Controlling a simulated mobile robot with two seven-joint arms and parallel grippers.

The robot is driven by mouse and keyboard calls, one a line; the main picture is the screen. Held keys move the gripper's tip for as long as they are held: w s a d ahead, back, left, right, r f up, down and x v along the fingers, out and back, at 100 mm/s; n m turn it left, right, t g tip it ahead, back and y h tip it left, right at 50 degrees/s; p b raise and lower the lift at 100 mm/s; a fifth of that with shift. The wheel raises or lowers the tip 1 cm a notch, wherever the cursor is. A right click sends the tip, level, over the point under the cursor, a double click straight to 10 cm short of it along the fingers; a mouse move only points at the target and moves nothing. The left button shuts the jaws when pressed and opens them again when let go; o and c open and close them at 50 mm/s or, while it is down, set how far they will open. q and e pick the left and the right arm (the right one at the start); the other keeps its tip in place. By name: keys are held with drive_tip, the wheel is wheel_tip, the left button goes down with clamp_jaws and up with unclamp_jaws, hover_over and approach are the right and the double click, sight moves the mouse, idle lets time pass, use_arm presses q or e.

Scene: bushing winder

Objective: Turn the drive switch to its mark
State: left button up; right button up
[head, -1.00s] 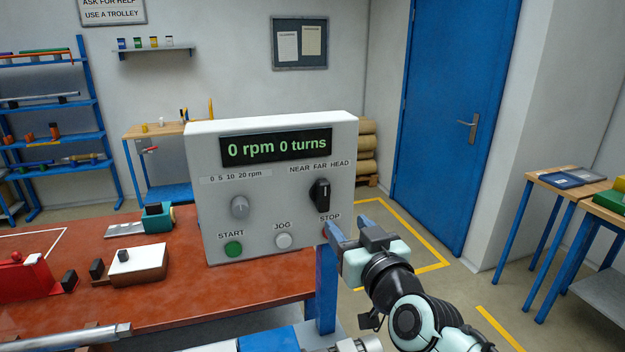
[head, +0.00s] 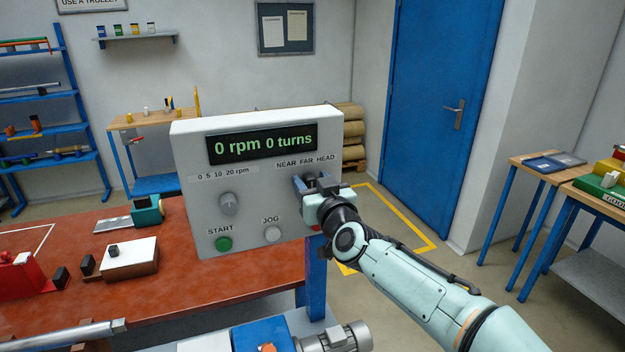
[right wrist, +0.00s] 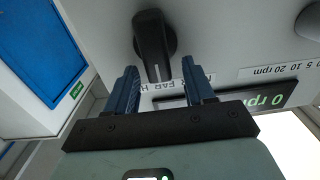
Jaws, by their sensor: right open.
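The drive switch (right wrist: 151,38) is a black pointer knob under the NEAR FAR HEAD label on the grey control box (head: 185,190). In the head view my right gripper (head: 317,188) is in front of it and hides most of it. In the right wrist view, which shows the panel upside down, the open blue fingers of my right gripper (right wrist: 160,72) reach toward the knob. The handle's near end lies between them in the picture, with gaps on both sides. I cannot tell how deep they reach. The display (head: 262,143) reads 0 rpm 0 turns. My left gripper is out of view.
A grey speed knob (head: 229,203), a green START button (head: 223,244) and a white JOG button (head: 272,234) are on the same panel. My right gripper and arm cover the STOP area. The red-brown bench (head: 190,290) carries small blocks and tools at left.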

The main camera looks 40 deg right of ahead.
drive_tip(key=shift+w, duration=0.1)
clamp_jaws()
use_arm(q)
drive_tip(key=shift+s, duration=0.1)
use_arm(e)
drive_tip(key=shift+d+m, duration=0.1)
drive_tip(key=shift+m, duration=0.2)
use_arm(q)
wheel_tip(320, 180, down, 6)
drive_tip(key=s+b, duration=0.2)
drive_tip(key=b, duration=0.3)
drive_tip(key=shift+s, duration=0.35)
use_arm(e)
drive_tip(key=shift+s+d+f+m, duration=0.15)
drive_tip(key=shift+d+f+m, duration=0.3)
drive_tip(key=shift+m, duration=2.4)
drive_tip(key=shift+s+d+f+m, duration=0.15)
drive_tip(key=shift+d+f+m, duration=0.25)
drive_tip(key=shift+m, duration=2.5)
drive_tip(key=shift+s+d+f+m, duration=0.15)
drive_tip(key=shift+d+f+m, duration=0.3)
drive_tip(key=shift+m, duration=2.4)
drive_tip(key=shift+a, duration=0.15)
